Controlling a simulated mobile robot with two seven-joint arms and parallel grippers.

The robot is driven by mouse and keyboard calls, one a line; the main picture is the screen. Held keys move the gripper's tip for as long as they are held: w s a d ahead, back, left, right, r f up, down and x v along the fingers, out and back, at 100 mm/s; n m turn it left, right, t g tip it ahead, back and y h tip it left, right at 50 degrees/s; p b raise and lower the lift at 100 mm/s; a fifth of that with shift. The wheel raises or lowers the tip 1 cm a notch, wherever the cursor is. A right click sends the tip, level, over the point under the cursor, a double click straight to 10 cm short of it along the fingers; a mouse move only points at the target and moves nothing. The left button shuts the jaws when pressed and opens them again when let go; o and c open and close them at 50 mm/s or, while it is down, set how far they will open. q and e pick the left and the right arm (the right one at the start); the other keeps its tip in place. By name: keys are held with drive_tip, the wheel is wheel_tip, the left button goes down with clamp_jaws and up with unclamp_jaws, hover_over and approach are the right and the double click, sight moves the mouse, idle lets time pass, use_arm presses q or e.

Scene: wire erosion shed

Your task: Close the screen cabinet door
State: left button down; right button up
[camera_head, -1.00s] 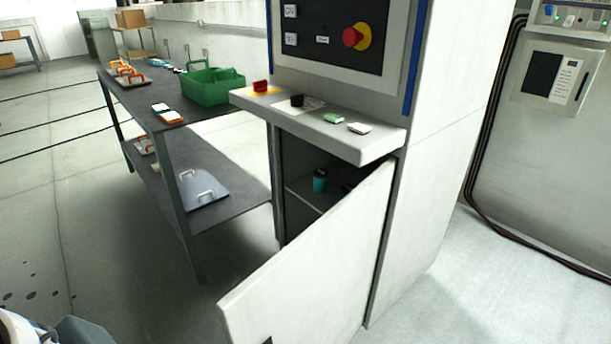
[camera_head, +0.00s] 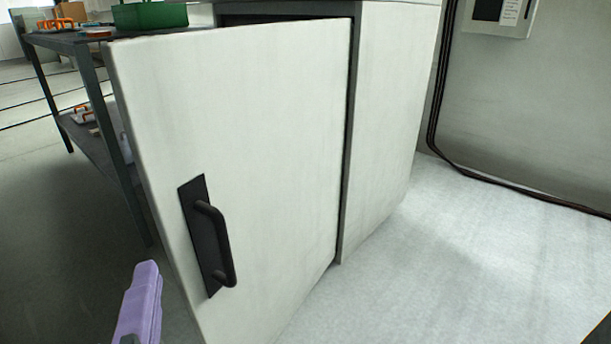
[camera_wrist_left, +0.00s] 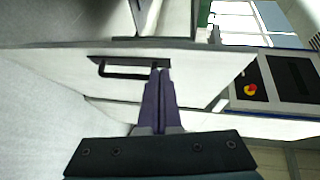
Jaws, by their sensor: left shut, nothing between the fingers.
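The screen cabinet door (camera_head: 250,130) is white and stands ajar, hinged on its right side, with a dark gap along its top. Its black bar handle (camera_head: 222,245) sits on a dark plate near the free left edge. My left gripper (camera_head: 146,275) has purple fingers and shows at the bottom left, left of the handle. In the left wrist view its shut, empty fingers (camera_wrist_left: 160,75) point toward the door (camera_wrist_left: 215,66), with the tips close to the handle (camera_wrist_left: 122,74); I cannot tell whether they touch. My right gripper is not in view.
A dark workbench (camera_head: 95,80) with a lower shelf stands left of the cabinet, with a green crate (camera_head: 150,15) on top. The cabinet's side wall (camera_head: 390,120) is at the right. Black cables (camera_head: 500,184) run along the wall. The floor at right is clear.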

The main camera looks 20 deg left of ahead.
use_arm(q)
wheel_tip(320, 180, down, 2)
drive_tip(key=d+m+t+b, duration=0.2)
drive_tip(key=d, duration=0.1)
drive_tip(key=b, duration=0.2)
approach(177, 199)
drive_tip(key=w, duration=0.4)
drive_tip(key=a, duration=0.2)
drive_tip(key=shift+w+a+f+t, duration=0.2)
drive_tip(key=shift+w+a+t, duration=0.1)
drive_tip(key=shift+w+t, duration=0.1)
drive_tip(key=shift+a, duration=0.4)
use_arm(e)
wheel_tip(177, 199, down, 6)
use_arm(q)
drive_tip(key=shift+a, duration=0.1)
